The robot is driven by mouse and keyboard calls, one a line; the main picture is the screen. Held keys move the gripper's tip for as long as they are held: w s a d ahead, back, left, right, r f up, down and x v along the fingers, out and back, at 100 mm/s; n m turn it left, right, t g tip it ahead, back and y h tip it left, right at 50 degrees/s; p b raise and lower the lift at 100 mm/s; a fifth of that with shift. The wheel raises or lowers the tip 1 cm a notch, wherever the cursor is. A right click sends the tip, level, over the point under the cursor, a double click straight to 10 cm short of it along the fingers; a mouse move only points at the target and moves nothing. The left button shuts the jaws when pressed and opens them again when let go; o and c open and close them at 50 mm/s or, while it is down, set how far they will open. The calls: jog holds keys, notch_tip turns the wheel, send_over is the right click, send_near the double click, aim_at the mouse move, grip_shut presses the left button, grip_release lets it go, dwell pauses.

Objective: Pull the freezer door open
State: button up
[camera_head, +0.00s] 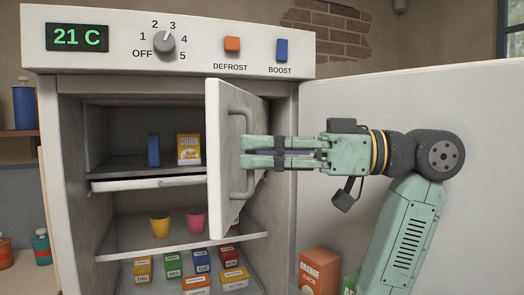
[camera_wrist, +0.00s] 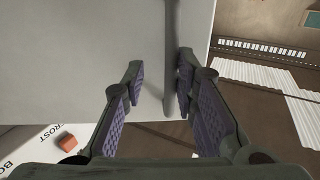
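The freezer door (camera_head: 222,150) is a white inner door on the upper compartment of the white fridge. It stands partly open, swung outward, and the freezer compartment shows to its left. A grey bar handle (camera_head: 238,112) is on its face. My gripper (camera_head: 245,152) reaches in from the right, with its fingertips at the handle's middle. In the wrist view, the handle (camera_wrist: 169,50) lies between my two spread fingers, nearer the right one. The fingers are open, and a gap shows on the left side. Any contact with the right finger is unclear.
The large outer fridge door (camera_head: 390,95) stands open at right, behind my arm. Inside the freezer are a blue item (camera_head: 154,150) and a corn box (camera_head: 188,148). Cups (camera_head: 160,226) and small boxes (camera_head: 197,283) sit below. An orange juice carton (camera_head: 318,270) stands beneath my arm.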

jog(key=shift+o, duration=0.5)
jog(key=shift+f, duration=0.1)
jog(key=shift+r, duration=0.2)
notch_tip(320, 180, up, 10)
jog(key=shift+f, duration=0.2)
jog(key=shift+c, duration=0.5)
